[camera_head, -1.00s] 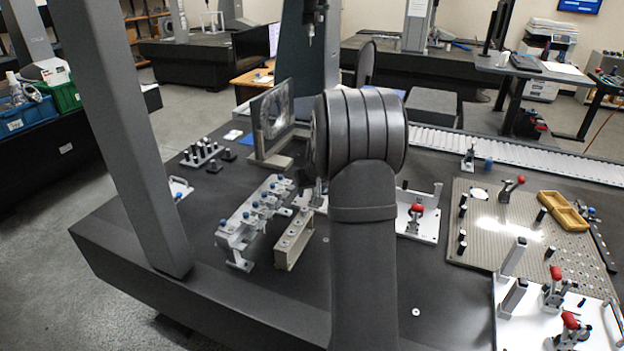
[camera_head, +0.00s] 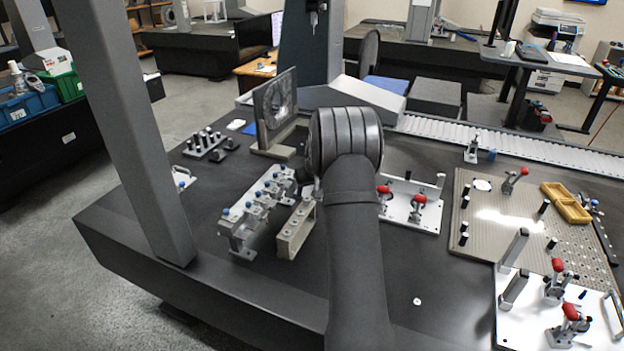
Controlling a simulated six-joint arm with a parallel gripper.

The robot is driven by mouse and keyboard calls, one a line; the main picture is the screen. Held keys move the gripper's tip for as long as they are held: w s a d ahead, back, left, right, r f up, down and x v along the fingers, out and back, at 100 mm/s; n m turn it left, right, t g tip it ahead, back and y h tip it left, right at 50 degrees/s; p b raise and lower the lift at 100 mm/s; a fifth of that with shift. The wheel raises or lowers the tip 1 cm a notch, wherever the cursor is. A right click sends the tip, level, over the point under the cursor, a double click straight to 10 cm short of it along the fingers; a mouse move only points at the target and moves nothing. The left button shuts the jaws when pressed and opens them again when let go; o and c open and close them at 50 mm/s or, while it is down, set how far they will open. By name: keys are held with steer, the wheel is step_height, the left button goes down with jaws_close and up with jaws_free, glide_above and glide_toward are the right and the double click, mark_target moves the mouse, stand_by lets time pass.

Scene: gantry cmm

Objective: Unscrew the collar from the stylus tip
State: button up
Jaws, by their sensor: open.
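My dark grey arm (camera_head: 352,235) rises through the middle of the picture, its thick rounded joint (camera_head: 345,140) over the table. My gripper is hidden behind this arm, so I cannot see its fingers or what is near them. A probe head (camera_head: 314,12) hangs from the gantry at the top edge, cut off by the frame. I cannot make out a collar or a stylus tip anywhere. A pale rack with several blue-topped pieces (camera_head: 258,208) stands left of my arm. A beige block with round holes (camera_head: 296,228) stands between that rack and my arm.
A white plate with red-handled clamps (camera_head: 425,212) lies right of my arm. A perforated plate (camera_head: 500,240) and another clamp plate (camera_head: 525,325) are farther right. A framed panel (camera_head: 275,110) stands behind. A grey column (camera_head: 115,120) rises at left. The front table around a small white disc (camera_head: 417,301) is clear.

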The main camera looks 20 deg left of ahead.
mark_target(307, 198)
steer(key=x, duration=0.6)
steer(key=c, duration=1)
steer(key=shift+o, duration=1.3)
steer(key=shift+c, duration=1.1)
